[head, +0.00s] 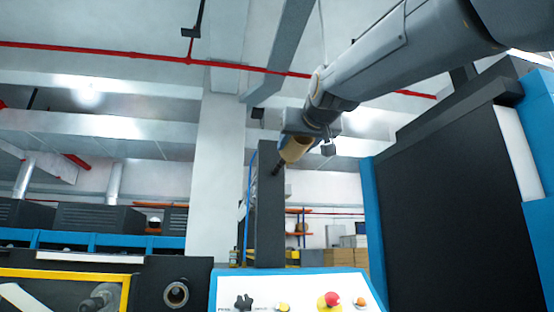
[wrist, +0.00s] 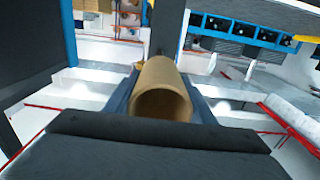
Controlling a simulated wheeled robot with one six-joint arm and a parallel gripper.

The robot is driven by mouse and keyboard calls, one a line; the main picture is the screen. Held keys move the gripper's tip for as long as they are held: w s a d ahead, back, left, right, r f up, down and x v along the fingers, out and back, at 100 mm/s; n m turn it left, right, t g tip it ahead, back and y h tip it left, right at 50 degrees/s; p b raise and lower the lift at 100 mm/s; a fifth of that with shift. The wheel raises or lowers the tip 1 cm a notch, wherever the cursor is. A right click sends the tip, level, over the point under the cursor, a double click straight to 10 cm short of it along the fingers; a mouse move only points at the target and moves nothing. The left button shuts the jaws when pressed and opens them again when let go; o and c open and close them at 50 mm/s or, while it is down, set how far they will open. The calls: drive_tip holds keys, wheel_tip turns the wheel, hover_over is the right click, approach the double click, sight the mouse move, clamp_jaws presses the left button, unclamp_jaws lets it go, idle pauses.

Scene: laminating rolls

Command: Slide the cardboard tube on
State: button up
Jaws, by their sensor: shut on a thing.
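The tan cardboard tube (head: 297,150) is held by my gripper (head: 304,136) high up in the middle of the head view. In the wrist view the tube (wrist: 158,78) lies between the two fingers of my gripper (wrist: 162,95), its hollow near end facing the camera. A short dark shaft (head: 275,169) sticks out by the dark upright post (head: 269,215), just below and left of the tube's far end. The tube lies roughly in line with the shaft; I cannot tell whether they touch.
A control panel (head: 300,291) with a red button stands below the post. A large dark cabinet with blue edges (head: 440,200) fills the right side. A black machine with a yellow frame (head: 65,273) is at lower left. Open air surrounds the tube on the left.

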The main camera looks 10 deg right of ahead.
sight(279, 170)
drive_tip(key=shift+w+p, duration=0.55)
drive_tip(key=shift+p, duration=0.95)
drive_tip(key=shift+w+p, duration=0.3)
drive_tip(key=shift+w, duration=0.9)
drive_tip(key=shift+w+p, duration=3.3)
drive_tip(key=shift+w, duration=4.55)
drive_tip(key=shift+w+p, duration=0.5)
drive_tip(key=shift+w, duration=0.45)
drive_tip(key=shift+r, duration=0.2)
drive_tip(key=shift+r, duration=0.1)
